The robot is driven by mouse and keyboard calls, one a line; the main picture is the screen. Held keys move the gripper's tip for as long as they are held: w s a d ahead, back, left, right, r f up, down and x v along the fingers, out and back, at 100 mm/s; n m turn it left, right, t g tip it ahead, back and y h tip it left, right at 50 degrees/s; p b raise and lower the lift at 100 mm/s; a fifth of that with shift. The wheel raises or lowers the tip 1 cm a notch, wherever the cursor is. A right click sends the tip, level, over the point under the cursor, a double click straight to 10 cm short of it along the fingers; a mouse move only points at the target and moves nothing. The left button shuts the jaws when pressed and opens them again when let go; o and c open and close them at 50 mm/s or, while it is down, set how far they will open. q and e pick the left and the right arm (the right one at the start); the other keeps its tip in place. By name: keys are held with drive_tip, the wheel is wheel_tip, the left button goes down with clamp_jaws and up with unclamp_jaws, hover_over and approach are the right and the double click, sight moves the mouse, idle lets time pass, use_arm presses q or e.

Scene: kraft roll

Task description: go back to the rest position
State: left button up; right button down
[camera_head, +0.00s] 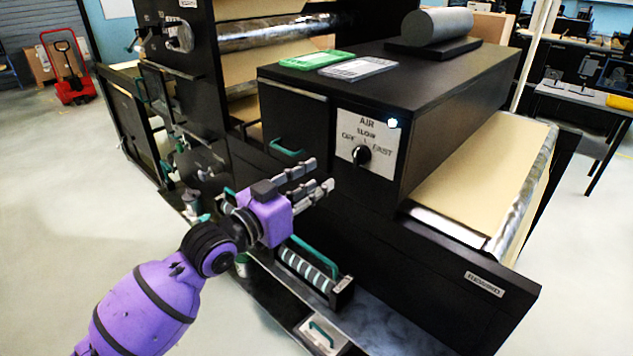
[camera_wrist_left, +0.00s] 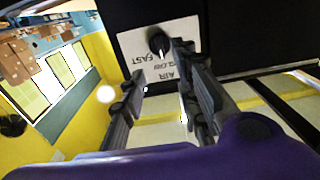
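My left gripper (camera_head: 322,175) is in front of the black machine, to the left of and a little below the air knob (camera_head: 361,156). Its two fingers are apart with nothing between them. The black knob sits on a white panel (camera_head: 377,130) marked AIR, OFF, SLOW and FAST. Its pointer appears to face SLOW. The left wrist view shows the spread fingers (camera_wrist_left: 160,105), with the knob (camera_wrist_left: 159,42) beyond them; contact is not evident. My right gripper is in neither view.
The machine's black housing (camera_head: 440,90) carries a green card (camera_head: 316,60), a grey card (camera_head: 358,69) and a grey cylinder (camera_head: 437,26). Teal handles (camera_head: 313,256) stick out below the gripper. A red pallet jack (camera_head: 75,80) stands far left. Floor is clear at left.

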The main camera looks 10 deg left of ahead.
use_arm(q)
drive_tip(key=s+a+f+n+y, duration=0.1)
drive_tip(key=s+a+f+y, duration=0.2)
drive_tip(key=f, duration=0.6)
drive_tip(key=s+a+f+n+g+y, duration=0.1)
drive_tip(key=s+a+f+y, duration=0.15)
drive_tip(key=s+f, duration=0.45)
drive_tip(key=s+a+f+n+y, duration=0.1)
drive_tip(key=s+a+f+y, duration=0.15)
drive_tip(key=f, duration=0.85)
drive_tip(key=s+a+f+n+g, duration=0.1)
drive_tip(key=s+f, duration=0.4)
drive_tip(key=s, duration=0.3)
drive_tip(key=s+a+f+n+g+y, duration=0.1)
drive_tip(key=s+f+g, duration=0.1)
drive_tip(key=s+f, duration=0.3)
drive_tip(key=s+a+f+n+g+y, duration=0.1)
drive_tip(key=s+f, duration=0.5)
drive_tip(key=s, duration=0.6)
drive_tip(key=shift+s+a+n+g, duration=0.4)
drive_tip(key=shift+a+g, duration=0.1)
drive_tip(key=shift+a, duration=0.1)
